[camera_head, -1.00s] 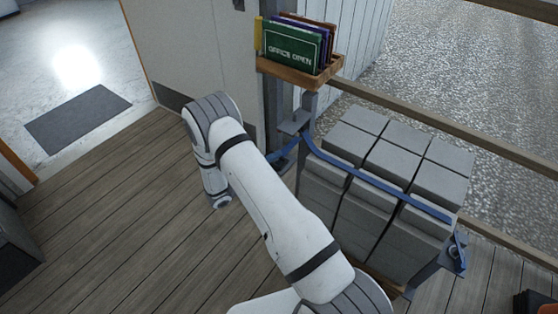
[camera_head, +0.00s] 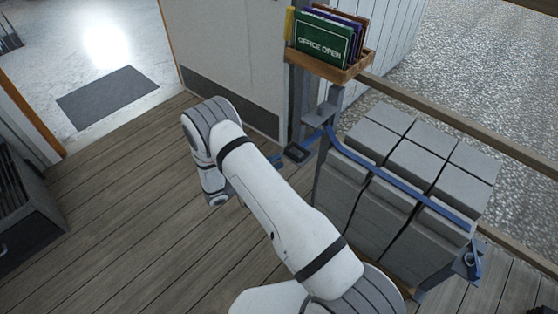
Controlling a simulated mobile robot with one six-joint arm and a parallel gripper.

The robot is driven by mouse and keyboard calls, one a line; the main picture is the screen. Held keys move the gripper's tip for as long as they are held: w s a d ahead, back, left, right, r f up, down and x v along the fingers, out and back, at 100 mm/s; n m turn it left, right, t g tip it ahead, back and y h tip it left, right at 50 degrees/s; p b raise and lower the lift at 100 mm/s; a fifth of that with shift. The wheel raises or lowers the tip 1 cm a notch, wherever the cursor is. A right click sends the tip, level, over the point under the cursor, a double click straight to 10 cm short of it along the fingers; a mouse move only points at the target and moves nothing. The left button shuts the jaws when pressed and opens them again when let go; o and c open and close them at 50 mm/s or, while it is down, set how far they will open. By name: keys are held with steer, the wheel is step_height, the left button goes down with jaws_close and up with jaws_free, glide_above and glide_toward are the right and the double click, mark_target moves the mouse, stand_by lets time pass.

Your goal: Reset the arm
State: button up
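My white arm with dark bands reaches up from the bottom of the view and bends downward at its far elbow, over the wooden deck. The wrist end hangs left of the strapped grey blocks. My gripper's fingers do not show; they are out of sight below or behind the wrist. I see nothing held.
Grey blocks (camera_head: 408,165) under a blue strap (camera_head: 385,178) stand close to the right of my arm. A wooden tray (camera_head: 345,72) holds several signs, the front one a green "OFFICE OPEN" sign (camera_head: 319,40). Open deck (camera_head: 120,220) lies left; a dark mat (camera_head: 108,97) lies beyond the doorway.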

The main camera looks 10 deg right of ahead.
steer(key=shift+d+r, duration=0.1)
stand_by(0.3)
steer(key=s+d+r+m+g+y+p, duration=0.1)
steer(key=s+d+r+g+y+p, duration=0.15)
steer(key=r, duration=0.55)
steer(key=s+d+r+m+g+y+p, duration=0.1)
steer(key=s+d+r+g+y+p, duration=0.2)
steer(key=r, duration=0.6)
steer(key=s+d+r+m+g+y+p, duration=0.1)
steer(key=s+r+g+y+p, duration=0.25)
steer(key=r, duration=0.45)
steer(key=s+a+r+t+y+p, duration=0.1)
steer(key=s+r+t+y+p, duration=0.1)
steer(key=r, duration=0.6)
steer(key=s+r+t+y+p, duration=0.2)
steer(key=s+r+y+p, duration=0.3)
steer(key=s+r, duration=0.3)
steer(key=s+a+r+n+t+y+p, duration=0.1)
steer(key=s+r+t+y+p, duration=0.2)
steer(key=s+r+p, duration=0.2)
step_height(320, 180, up, 3)
steer(key=shift+s+a+f+y+p, duration=0.1)
steer(key=shift+s+a+y+p, duration=0.1)
steer(key=shift+a+y+p, duration=0.3)
steer(key=shift+d, duration=0.2)
